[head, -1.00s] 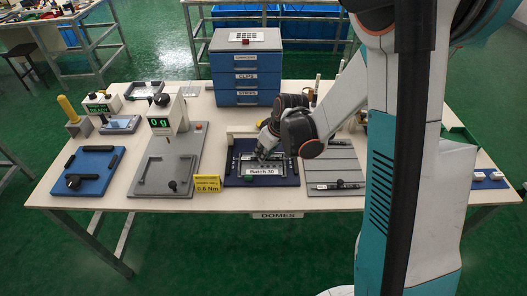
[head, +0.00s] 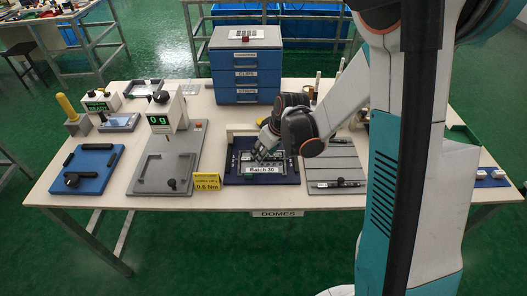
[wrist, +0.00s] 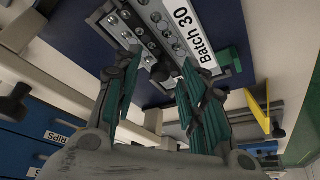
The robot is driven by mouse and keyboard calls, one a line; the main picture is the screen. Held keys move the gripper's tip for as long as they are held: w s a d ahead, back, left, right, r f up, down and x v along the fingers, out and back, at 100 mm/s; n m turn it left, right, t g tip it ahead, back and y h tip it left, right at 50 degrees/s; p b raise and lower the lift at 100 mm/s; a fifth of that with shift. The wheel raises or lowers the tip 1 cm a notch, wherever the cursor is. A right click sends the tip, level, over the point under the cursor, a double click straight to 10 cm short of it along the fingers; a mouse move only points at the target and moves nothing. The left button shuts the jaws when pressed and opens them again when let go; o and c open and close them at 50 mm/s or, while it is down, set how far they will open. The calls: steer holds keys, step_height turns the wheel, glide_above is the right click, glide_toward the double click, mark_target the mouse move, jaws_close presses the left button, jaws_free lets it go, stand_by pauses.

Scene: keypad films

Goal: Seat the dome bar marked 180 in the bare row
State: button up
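A blue fixture (head: 232,180) holds a metal plate with rows of round domes and a label reading "Batch 30" (head: 262,169). The same label (wrist: 187,30) and dome rows (wrist: 160,27) show in the wrist view. My gripper (head: 262,151) is low over the plate. In the wrist view its two green-padded fingers (wrist: 160,72) stand apart, with a dark strip of the plate area between the tips; I see nothing clearly held. I cannot read a 180 anywhere.
A blue drawer unit (head: 246,68) stands behind the fixture.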

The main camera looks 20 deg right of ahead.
steer(key=v, duration=1.1)
steer(key=shift+s+r, duration=0.15)
steer(key=shift+r, duration=0.1)
steer(key=shift+d, duration=0.1)
steer(key=s+a+r+m+t+h, duration=0.1)
steer(key=s+r, duration=0.3)
steer(key=s, duration=0.5)
steer(key=s+a+r+m+t+h, duration=0.1)
steer(key=s+r+m, duration=0.3)
steer(key=s, duration=0.5)
steer(key=shift+s+a+r+t, duration=0.15)
steer(key=shift+a+r+t, duration=0.1)
steer(key=shift+r+t, duration=0.5)
